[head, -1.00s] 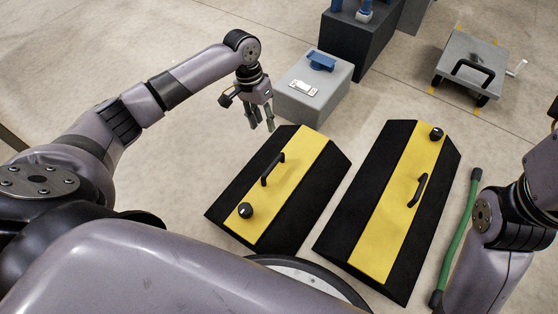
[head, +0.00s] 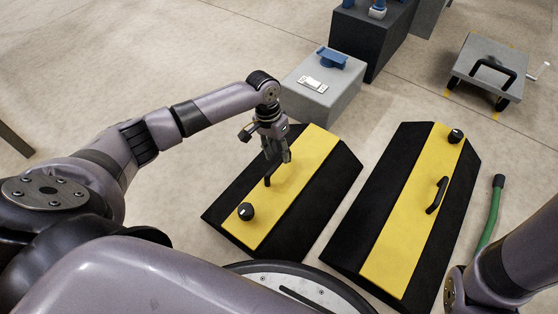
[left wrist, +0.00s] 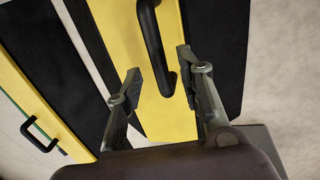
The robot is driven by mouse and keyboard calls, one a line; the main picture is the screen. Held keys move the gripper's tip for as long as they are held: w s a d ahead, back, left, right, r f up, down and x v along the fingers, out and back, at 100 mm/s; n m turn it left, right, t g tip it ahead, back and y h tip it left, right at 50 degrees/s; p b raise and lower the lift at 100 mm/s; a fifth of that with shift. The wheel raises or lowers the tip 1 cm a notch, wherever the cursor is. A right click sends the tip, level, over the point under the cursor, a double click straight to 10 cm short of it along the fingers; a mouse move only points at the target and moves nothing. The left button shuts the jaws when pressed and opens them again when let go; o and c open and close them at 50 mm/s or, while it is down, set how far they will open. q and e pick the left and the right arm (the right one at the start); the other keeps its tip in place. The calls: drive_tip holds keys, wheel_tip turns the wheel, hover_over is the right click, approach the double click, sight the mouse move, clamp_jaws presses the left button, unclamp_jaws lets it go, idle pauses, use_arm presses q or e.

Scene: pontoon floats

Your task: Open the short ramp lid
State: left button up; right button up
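The short ramp (head: 225,215) lies at the centre of the head view. It is black with a yellow lid strip (head: 318,150), a black bar handle (head: 267,180) and a round black knob (head: 246,211). The lid looks flat and closed. My left gripper (head: 278,158) is open over the lid, at the handle's far end. In the left wrist view, its spread fingers (left wrist: 160,75) are on either side of the handle (left wrist: 151,40); I cannot tell if they touch it. In the head view the gripper partly hides the handle. My right gripper is out of view.
A longer black and yellow ramp (head: 376,255) with its own handle and knob lies to the right. A grey box (head: 310,102) stands behind the short ramp. A green bar (head: 491,215) and a grey cart (head: 478,72) are farther right. Floor is bare at left.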

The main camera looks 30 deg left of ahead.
use_arm(q)
drive_tip(key=shift+d+f+b, duration=0.2)
drive_tip(key=shift+f+b, duration=0.1)
drive_tip(key=shift+f, duration=0.6)
clamp_jaws()
